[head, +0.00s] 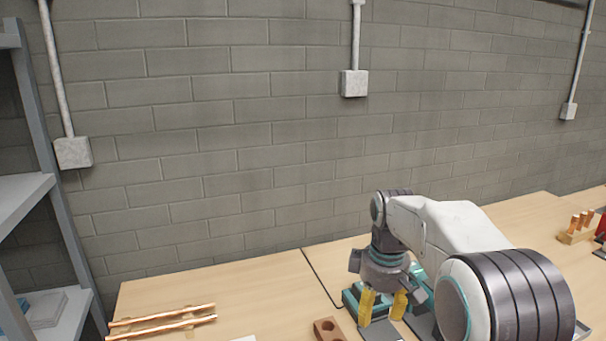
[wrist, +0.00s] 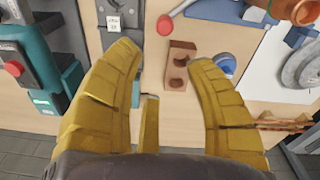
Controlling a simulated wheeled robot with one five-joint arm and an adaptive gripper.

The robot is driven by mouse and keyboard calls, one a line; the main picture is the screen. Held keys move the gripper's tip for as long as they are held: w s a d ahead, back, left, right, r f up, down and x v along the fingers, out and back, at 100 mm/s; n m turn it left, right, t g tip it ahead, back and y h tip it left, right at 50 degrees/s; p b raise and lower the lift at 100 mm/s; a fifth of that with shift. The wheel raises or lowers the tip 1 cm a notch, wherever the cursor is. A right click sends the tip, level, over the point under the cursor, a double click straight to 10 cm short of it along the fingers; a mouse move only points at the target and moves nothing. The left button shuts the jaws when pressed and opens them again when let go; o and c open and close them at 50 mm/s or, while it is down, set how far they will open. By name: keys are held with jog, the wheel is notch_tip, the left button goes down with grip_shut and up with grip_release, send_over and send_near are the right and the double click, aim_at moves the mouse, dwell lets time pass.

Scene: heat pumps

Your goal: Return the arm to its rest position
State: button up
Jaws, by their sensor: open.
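My arm (head: 460,225) reaches out over the wooden bench at the right of the head view, bent so that the wrist points down. My gripper (head: 383,304) hangs above the bench with its yellow fingers apart. In the wrist view the gripper (wrist: 165,65) is open, with nothing between its fingers. A brown block with holes (wrist: 180,66) lies below, between the fingertips in that view and apart from them. The same block (head: 328,329) shows at the lower edge of the head view, left of the gripper.
A teal machine (wrist: 50,65) with a red button stands close beside the gripper. Copper pipes (head: 165,321) lie at the bench's left. Copper pieces stand in a wooden holder (head: 577,235) at right. A grey shelf (head: 25,195) stands at far left. The air before the wall is clear.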

jog(key=s+f+m+g, duration=0.1)
jog(key=s+f+m, duration=0.3)
jog(key=f+m, duration=0.1)
jog(key=s+d+r+m+t, duration=0.1)
jog(key=s+r+t, duration=0.1)
jog(key=s, duration=0.8)
jog(key=s+d+r+m+t, duration=0.1)
jog(key=s+r+m+t, duration=0.1)
jog(key=s, duration=0.9)
jog(key=shift+s+r, duration=0.25)
jog(key=shift+r, duration=0.4)
